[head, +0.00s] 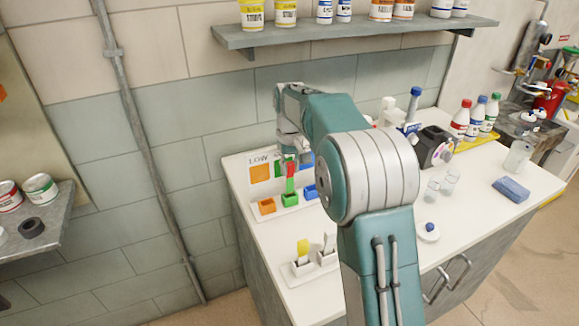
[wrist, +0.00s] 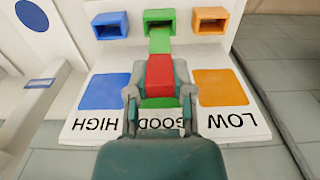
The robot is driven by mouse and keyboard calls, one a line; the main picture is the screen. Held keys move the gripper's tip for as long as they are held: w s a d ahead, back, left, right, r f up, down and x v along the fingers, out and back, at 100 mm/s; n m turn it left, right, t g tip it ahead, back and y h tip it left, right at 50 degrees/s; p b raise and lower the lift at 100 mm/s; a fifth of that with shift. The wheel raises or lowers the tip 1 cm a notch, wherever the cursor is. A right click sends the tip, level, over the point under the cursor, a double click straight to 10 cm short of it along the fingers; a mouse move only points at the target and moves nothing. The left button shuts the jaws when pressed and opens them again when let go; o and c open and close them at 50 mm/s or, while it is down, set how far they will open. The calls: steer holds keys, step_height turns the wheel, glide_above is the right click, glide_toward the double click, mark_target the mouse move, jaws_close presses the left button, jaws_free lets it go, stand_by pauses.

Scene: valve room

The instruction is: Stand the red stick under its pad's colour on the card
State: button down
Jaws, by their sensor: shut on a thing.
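The red stick (wrist: 160,72) has a red grip end and a green pad (wrist: 160,42). My gripper (wrist: 160,92) is shut on its red end. In the head view the red stick (head: 291,169) is roughly upright, pad down, over the green holder (head: 290,199). Its tip meets the green holder (wrist: 159,22) in the wrist view; how deep it sits I cannot tell. The card has a blue HIGH square (wrist: 104,91), a green GOOD square, partly hidden by my gripper, and an orange LOW square (wrist: 220,88). Blue (wrist: 109,25) and orange (wrist: 210,20) holders flank the green one.
A white stand (head: 302,268) with a yellow-topped stick (head: 303,247) and a white stick is at the counter's front left. Bottles (head: 461,118), small clear cups and a blue sponge (head: 511,189) are to the right. A shelf (head: 350,30) with jars hangs above.

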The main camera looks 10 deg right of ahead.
mark_target(290, 172)
steer(key=shift+f, duration=2.05)
stand_by(1.2)
steer(key=shift+c, duration=2.1)
jaws_free()
step_height(290, 172, up, 12)
steer(key=shift+s, duration=0.1)
steer(key=s+r+m+t, duration=0.1)
steer(key=s+r+t, duration=0.35)
steer(key=s, duration=1.35)
steer(key=s+f, duration=0.3)
steer(key=s, duration=0.5)
steer(key=s+f+m, duration=0.1)
steer(key=s+f, duration=0.1)
steer(key=s, duration=0.7)
steer(key=shift+f+t, duration=0.4)
steer(key=shift+t, duration=0.05)
